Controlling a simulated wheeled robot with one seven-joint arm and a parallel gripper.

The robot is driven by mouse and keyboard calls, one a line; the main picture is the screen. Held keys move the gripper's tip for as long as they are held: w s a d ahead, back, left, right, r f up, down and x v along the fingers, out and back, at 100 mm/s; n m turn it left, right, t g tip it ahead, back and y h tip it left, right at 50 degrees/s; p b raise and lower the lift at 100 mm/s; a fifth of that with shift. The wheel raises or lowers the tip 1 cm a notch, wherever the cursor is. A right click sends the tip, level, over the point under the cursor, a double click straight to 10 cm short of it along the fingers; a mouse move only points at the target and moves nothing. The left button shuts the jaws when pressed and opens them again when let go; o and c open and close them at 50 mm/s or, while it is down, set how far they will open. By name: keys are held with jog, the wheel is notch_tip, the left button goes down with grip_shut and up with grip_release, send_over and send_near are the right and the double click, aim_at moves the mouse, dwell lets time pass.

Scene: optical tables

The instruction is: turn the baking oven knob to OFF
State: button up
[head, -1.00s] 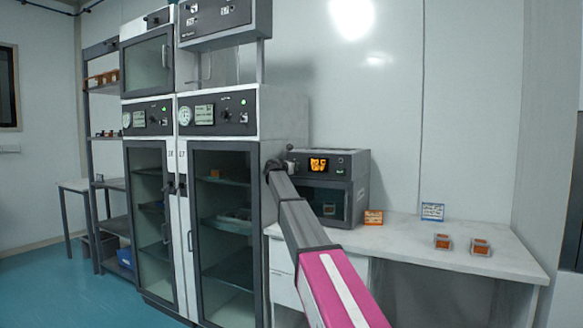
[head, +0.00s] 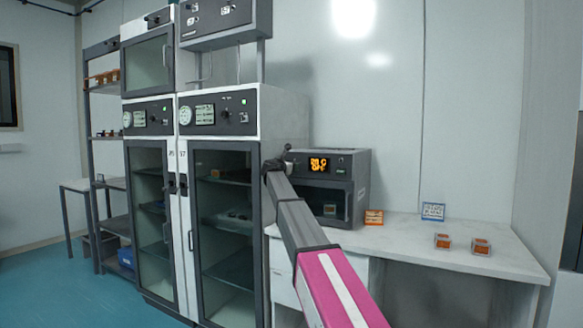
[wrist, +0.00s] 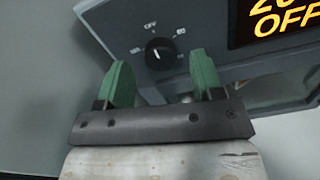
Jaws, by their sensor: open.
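The baking oven (head: 357,180) is a dark grey box with a glass door, standing on the white bench against the tall cabinet. Its lit orange display (head: 318,164) is too blurred to read in the head view. In the wrist view the display (wrist: 285,18) is cut off and shows "OFF" on its lower line. The round black knob (wrist: 160,53) has small white labels around it, with "OFF" above. I cannot tell its pointer's setting clearly. My gripper (wrist: 159,60) is open, its green fingers on either side of the knob; contact cannot be told. My gripper hides the knob in the head view.
Tall cabinets with glass doors (head: 225,215) stand directly left of my arm. The bench between oven and blocks is mostly clear.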

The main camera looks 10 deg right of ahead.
jog(key=v, duration=0.8)
jog(key=shift+s+a, duration=0.2)
jog(key=shift+s, duration=0.1)
jog(key=s+d+f+m+g+y, duration=0.1)
jog(key=s+d+f+m+g, duration=0.35)
jog(key=f, duration=0.85)
jog(key=s+d+f+m+g+y, duration=0.15)
jog(key=s+f+m, duration=0.35)
jog(key=s+f, duration=0.6)
jog(key=s+d+f+m+g+y, duration=0.2)
jog(key=s+f+m, duration=0.25)
jog(key=f, duration=1.05)
jog(key=s+f+m+g+y, duration=0.3)
jog(key=s+f+m, duration=0.3)
jog(key=s, duration=0.8)
jog(key=s+a+f+m+g+y, duration=0.1)
jog(key=s+f+m+g+y, duration=0.2)
jog(key=s+f, duration=1)
jog(key=s+m, duration=0.1)
jog(key=m, duration=0.2)
jog(key=shift+s+a+f+m+g, duration=0.25)
jog(key=shift+a+f+m+g, duration=0.05)
jog(key=shift+f+m, duration=0.1)
